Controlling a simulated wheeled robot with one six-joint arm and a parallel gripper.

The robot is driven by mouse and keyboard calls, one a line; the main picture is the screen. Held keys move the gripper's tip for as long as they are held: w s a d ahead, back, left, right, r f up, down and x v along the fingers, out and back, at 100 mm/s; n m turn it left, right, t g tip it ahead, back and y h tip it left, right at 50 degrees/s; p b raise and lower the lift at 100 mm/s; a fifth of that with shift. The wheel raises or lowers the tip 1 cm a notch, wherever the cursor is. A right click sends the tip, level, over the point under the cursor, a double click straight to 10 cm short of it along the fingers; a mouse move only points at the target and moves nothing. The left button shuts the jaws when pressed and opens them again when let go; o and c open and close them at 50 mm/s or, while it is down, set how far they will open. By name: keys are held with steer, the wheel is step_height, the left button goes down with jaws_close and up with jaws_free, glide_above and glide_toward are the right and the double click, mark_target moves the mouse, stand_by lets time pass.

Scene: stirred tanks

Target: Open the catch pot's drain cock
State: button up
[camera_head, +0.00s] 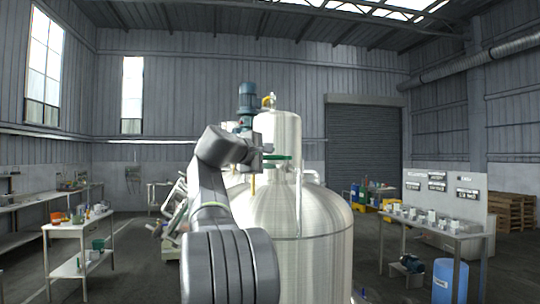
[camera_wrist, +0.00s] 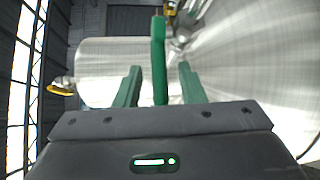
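The catch pot appears to be the smaller steel vessel (camera_head: 281,132) above the big domed tank in the head view; a steel cylinder (camera_wrist: 103,62) also fills the left middle of the wrist view. A green lever (camera_head: 279,157), apparently the drain cock's handle, sticks out across the vessel's lower front. In the wrist view the green lever (camera_wrist: 159,40) stands upright between my fingers. My gripper (camera_wrist: 160,75) is open, its two green fingers on either side of the lever, with a visible gap on each side. The cock's body is mostly hidden behind the lever.
The big steel tank (camera_head: 310,235) lies close below and right of my arm. A blue motor (camera_head: 247,98) and a yellow-handled fitting (camera_head: 268,100) rise above.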

steer(key=shift+w+d, duration=0.3)
steer(key=shift+w, duration=0.1)
steer(key=shift+f, duration=0.1)
jaws_close()
